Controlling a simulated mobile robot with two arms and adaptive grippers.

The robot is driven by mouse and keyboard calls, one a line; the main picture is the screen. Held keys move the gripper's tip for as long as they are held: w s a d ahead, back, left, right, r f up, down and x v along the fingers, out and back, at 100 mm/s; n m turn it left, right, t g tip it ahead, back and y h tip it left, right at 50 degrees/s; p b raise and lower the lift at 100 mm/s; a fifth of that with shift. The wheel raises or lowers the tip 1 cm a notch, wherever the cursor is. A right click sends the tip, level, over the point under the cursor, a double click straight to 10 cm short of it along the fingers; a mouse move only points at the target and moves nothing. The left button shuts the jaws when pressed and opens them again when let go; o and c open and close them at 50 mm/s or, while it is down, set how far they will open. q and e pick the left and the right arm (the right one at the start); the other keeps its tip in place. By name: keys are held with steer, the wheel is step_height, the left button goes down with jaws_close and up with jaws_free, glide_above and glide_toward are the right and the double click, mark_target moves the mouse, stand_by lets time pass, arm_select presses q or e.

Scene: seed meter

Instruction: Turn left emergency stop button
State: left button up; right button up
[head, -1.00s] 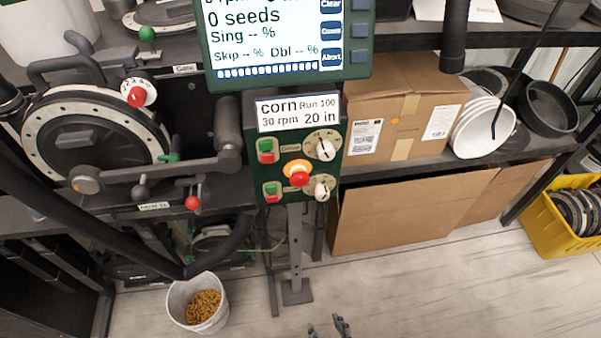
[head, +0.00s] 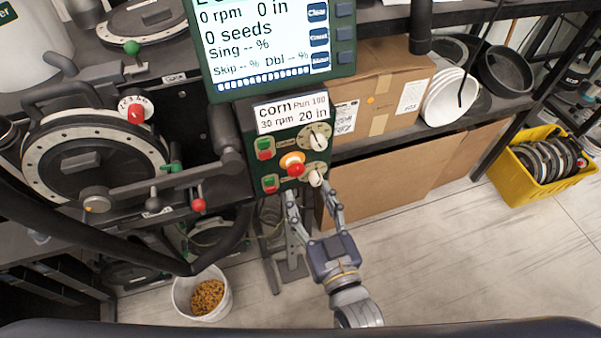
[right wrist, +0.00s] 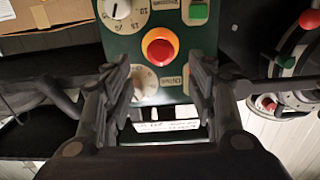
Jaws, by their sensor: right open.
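A red emergency stop button (head: 296,170) with an orange-yellow collar is on the dark green control panel (head: 281,150), left of two white knobs. In the right wrist view, the red button (right wrist: 160,47) is ahead of and between the fingers, near the picture's centre. My right gripper (head: 312,190) is open and empty, just below the button and in front of the panel's lower edge. Its fingers (right wrist: 162,72) are spread wider than the button; they appear apart from it. My left gripper is not in view.
Two white knobs (head: 316,140) and green-and-red switches (head: 265,148) flank the button closely. A display (head: 272,45) stands above the panel. The seed meter disc machine (head: 90,150) is at left. A bucket of corn (head: 203,293) is on the floor; a yellow crate (head: 525,186) is at right.

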mark_target(298, 172)
steer(key=p+x, duration=0.1)
steer(key=x, duration=0.5)
steer(key=shift+w, duration=0.15)
steer(key=c, duration=1)
